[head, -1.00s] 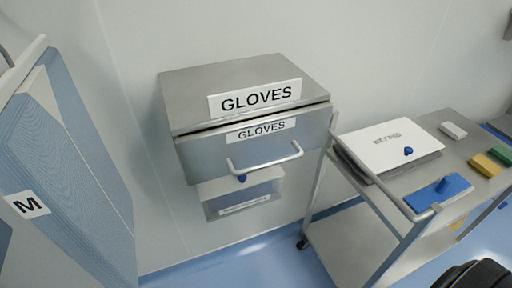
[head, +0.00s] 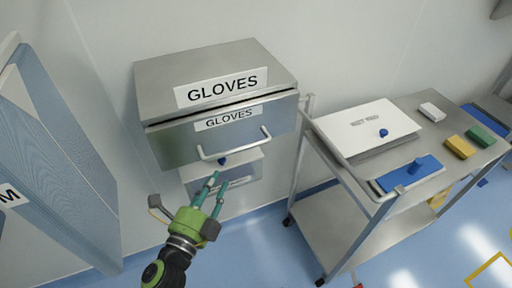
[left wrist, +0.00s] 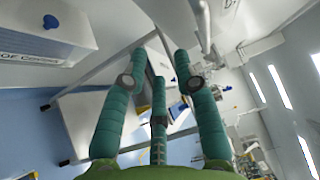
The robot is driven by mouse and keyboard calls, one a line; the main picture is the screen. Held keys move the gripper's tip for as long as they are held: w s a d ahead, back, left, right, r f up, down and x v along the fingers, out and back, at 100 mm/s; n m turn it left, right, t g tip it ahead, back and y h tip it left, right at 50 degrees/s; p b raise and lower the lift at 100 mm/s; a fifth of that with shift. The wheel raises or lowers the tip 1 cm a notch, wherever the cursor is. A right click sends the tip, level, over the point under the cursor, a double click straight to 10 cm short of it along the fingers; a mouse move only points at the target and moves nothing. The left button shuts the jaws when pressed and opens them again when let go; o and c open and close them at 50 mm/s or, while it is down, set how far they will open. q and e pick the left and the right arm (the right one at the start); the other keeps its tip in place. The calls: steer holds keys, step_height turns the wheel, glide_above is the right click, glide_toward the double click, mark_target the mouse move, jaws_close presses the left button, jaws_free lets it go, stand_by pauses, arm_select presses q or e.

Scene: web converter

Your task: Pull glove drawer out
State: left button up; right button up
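The glove drawer (head: 178,146) is a metal front labelled GLOVES under a metal cabinet top (head: 250,62) with a larger GLOVES label. A thin dark gap runs along the drawer's upper edge. Its pale bar handle (head: 236,153) crosses the lower front. My left gripper (head: 214,185), green with teal fingers, is below the handle in the head view, apart from it as far as I can tell. In the left wrist view its fingers (left wrist: 155,75) are spread with nothing between them. My right gripper is not in view.
A blue-grey panel (head: 65,165) stands at left. Floor between is clear.

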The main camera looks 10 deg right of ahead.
mark_target(232, 153)
arm_select(q)
steer(key=shift+m+t+h, duration=0.3)
steer(key=shift+m+h, duration=0.2)
steer(key=shift+m, duration=0.2)
steer(key=w+d+r+p, duration=0.2)
steer(key=w+d+r, duration=0.3)
steer(key=shift+w+p, duration=0.15)
steer(key=shift+p, duration=0.15)
steer(key=shift+a, duration=0.1)
jaws_close()
